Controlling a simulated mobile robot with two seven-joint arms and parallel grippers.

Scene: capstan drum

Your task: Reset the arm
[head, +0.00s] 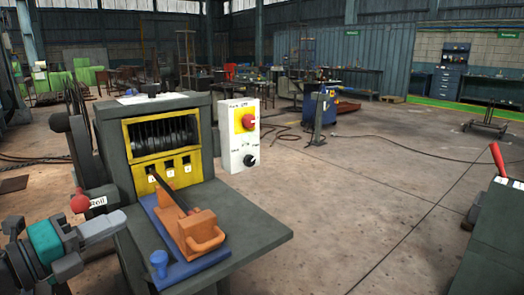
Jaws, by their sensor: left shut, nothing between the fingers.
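The grey machine (113,150) with a yellow-framed drum window stands left of centre in the head view. A red ball knob (80,203) sits at its left side, beside a label that seems to read "Roll". My left gripper (112,222) is at the lower left, shut and empty. It appears just below and in front of the red knob, apart from it in the picture; the depth gap is hard to judge. My right gripper is not in view.
An orange block with a handle (205,233) sits on a blue plate (160,220) on the machine's shelf (262,232). A white control box (240,150) with a red knob stands beside the machine. A dark box (500,230) with a red lever (497,158) is at the right. The floor between is clear.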

